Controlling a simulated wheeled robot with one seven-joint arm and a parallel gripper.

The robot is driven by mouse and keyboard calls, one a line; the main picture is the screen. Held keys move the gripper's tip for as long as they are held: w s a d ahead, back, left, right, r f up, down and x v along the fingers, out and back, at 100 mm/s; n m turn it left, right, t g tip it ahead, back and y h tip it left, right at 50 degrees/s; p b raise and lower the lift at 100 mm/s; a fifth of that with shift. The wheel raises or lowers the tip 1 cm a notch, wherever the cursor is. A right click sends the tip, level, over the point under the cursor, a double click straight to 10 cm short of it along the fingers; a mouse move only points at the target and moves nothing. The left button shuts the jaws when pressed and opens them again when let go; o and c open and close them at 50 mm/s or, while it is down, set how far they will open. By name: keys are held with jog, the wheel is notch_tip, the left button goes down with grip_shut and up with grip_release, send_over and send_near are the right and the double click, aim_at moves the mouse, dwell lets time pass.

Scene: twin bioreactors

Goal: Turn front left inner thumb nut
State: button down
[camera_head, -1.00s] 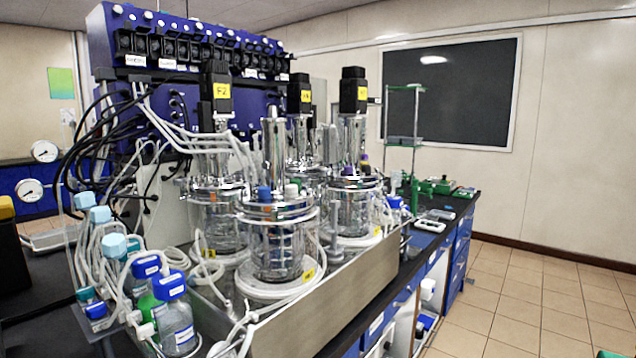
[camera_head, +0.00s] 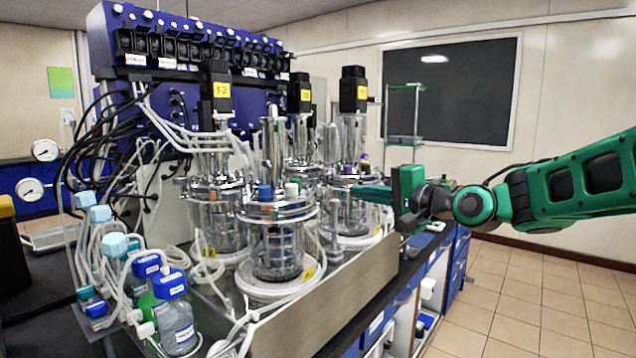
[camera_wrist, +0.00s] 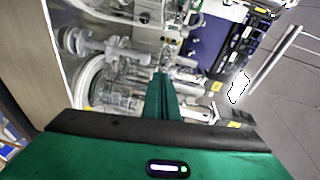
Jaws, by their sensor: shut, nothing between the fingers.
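The front glass vessel (camera_head: 278,245) stands in the metal tray, with a shiny clamped head plate (camera_head: 275,210) on top. The thumb nuts around its rim are too small to tell apart, so I cannot single out the front left inner one. My gripper (camera_head: 358,193) is shut and empty. It comes in from the right, with its fingers pointing left, and overlaps the right vessel (camera_head: 350,218) in the head view. It is apart from the front vessel's head plate. In the wrist view my shut fingers (camera_wrist: 161,82) point towards glassware, metal fittings and tubing.
A metal tray wall (camera_head: 330,300) runs along the front. Capped bottles (camera_head: 178,325) and looped tubes crowd the left. Motors (camera_head: 216,92) rise above the vessels. The floor at right is clear.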

jog(key=w+a+r+y, duration=0.1)
jog(key=w+a+r, duration=0.1)
jog(key=w+a, duration=0.65)
jog(key=shift+s+a+r, duration=0.1)
jog(key=shift+s+a, duration=0.2)
jog(key=shift+s, duration=0.45)
jog(key=shift+s+a, duration=0.3)
jog(key=shift+s, duration=0.5)
jog(key=shift+s+a+r, duration=0.1)
jog(key=shift+s+a, duration=0.2)
jog(key=shift+s, duration=0.45)
